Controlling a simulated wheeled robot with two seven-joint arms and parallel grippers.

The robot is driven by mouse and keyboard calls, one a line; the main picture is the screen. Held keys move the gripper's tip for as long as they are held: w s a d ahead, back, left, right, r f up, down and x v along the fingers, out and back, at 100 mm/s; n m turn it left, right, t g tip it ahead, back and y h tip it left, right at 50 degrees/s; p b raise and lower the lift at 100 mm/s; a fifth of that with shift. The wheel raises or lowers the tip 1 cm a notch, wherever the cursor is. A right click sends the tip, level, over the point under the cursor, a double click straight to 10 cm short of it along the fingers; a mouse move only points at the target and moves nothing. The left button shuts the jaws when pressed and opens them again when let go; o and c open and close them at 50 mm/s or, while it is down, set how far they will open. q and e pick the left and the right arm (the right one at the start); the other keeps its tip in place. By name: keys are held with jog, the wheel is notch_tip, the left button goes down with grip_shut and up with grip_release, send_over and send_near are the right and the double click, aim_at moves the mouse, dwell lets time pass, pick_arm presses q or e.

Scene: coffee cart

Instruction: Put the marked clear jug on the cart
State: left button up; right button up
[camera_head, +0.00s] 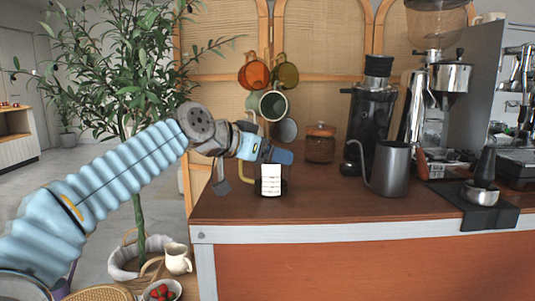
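The marked clear jug (271,181) is at the left end of the wooden cart top (330,203), with a white label facing me. Its upper part is hidden behind my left gripper (279,156). My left arm comes in from the left, and the gripper is right at the jug's top, overlapping it in the picture. Whether it touches or grips the jug is not clear, and the finger opening cannot be made out. The jug's base appears to be at the cart surface. My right gripper is out of view.
A grey kettle (390,170), black grinder (372,120) and lidded brown jar (320,144) stand on the cart. Mugs (254,73) hang behind. A black mat with a tamper (484,180) lies at right. The cart's front middle is clear. A plant (120,80) stands left.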

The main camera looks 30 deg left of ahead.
pick_arm(q)
jog(key=o, duration=1.7)
jog(key=shift+c, duration=0.2)
jog(key=shift+r+p, duration=0.25)
jog(key=shift+p, duration=0.05)
jog(key=v, duration=1.2)
jog(key=shift+f, duration=0.15)
